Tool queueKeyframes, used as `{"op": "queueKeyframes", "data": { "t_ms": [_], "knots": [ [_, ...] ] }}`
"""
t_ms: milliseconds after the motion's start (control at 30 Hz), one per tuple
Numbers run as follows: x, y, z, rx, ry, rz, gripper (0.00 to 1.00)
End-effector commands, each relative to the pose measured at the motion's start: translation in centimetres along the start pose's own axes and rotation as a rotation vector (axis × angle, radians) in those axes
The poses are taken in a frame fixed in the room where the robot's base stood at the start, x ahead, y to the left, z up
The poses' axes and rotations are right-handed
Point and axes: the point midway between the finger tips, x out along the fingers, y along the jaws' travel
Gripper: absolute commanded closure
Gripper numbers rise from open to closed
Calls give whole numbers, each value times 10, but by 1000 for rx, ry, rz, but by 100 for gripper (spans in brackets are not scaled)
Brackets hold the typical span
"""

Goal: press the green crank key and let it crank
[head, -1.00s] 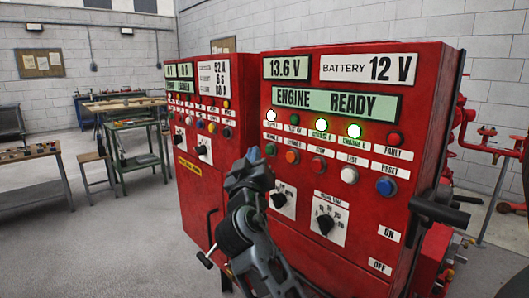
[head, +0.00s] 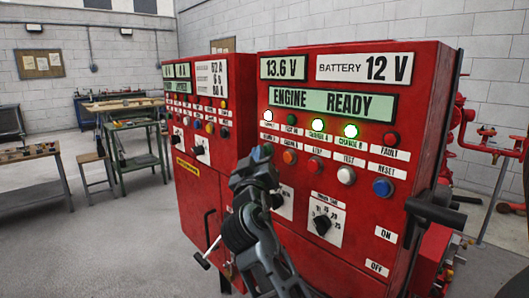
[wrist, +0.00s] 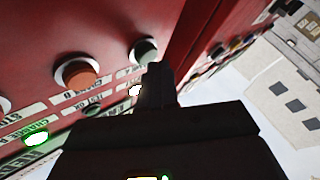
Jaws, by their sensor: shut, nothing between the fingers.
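The green crank key (wrist: 145,50) is a round green button in a metal ring on the red engine panel (head: 300,190). In the wrist view it stands at the top middle, just beyond my fingertips. In the head view the gripper largely covers it. My gripper (wrist: 156,80) is shut and empty, its tips very close to the green key. I cannot tell whether they touch it. In the head view my gripper (head: 262,153) is in front of the panel's left edge. The panel display (head: 332,104) reads ENGINE READY.
An orange button (wrist: 80,73) sits beside the green key. A white button (head: 346,176) and a blue button (head: 382,187) are farther right. A second red cabinet (head: 205,140) stands to the left. A black handle (head: 437,212) juts out at the right.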

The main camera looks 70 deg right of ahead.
Motion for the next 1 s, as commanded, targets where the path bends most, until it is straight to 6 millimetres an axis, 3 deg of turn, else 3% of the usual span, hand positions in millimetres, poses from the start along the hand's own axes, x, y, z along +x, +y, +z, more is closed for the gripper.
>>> {"op": "queueKeyframes", "data": {
  "t_ms": [567, 1000],
  "knots": [
    [-2, 0, -1, 0, 2, 0, 100],
    [-16, -8, -11, 0, 5, 1, 100]
  ]
}}
